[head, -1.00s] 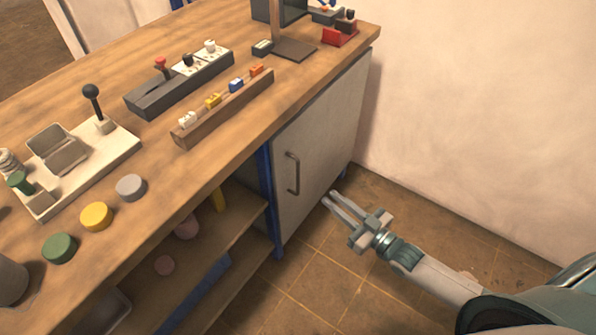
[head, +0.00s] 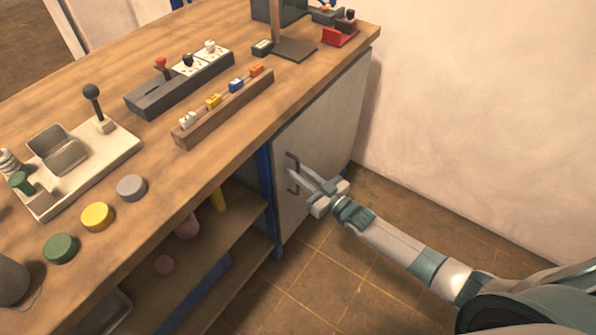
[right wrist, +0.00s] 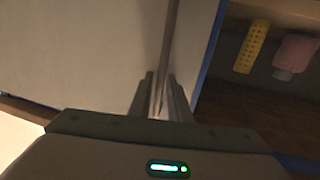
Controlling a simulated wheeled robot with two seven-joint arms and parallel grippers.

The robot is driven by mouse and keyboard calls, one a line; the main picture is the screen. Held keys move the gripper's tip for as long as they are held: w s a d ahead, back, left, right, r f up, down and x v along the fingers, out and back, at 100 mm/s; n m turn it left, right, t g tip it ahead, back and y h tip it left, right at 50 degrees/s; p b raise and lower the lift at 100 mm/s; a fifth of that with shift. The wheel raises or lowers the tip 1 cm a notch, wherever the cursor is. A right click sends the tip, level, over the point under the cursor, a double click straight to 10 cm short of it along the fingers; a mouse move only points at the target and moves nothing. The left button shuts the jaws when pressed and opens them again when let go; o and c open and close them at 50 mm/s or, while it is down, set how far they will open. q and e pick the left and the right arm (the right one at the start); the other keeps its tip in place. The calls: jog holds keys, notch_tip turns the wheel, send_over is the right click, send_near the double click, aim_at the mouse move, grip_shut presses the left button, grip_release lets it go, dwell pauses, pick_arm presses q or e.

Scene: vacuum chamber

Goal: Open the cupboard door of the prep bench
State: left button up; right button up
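The cupboard door (head: 335,115) is a pale grey panel under the right end of the prep bench (head: 120,92), and it looks closed. Its dark vertical bar handle (head: 291,160) is near the door's left edge, partly covered by my gripper. My right gripper (head: 296,174) is at the handle with its fingers pointing at the door. In the right wrist view the handle (right wrist: 172,45) runs down between the two fingers (right wrist: 160,98), which stand apart on either side of it. Contact with the bar cannot be made out. My left gripper is not in view.
Open shelves (head: 235,225) with a yellow item (head: 218,199) and pink items lie left of the door, past a blue post (head: 266,185). The bench top carries a switch box, a block rail and coloured discs. A wall (head: 470,110) stands to the right. The tiled floor (head: 350,280) is clear.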

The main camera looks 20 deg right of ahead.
jog(key=shift+w+a, duration=0.1)
grip_shut()
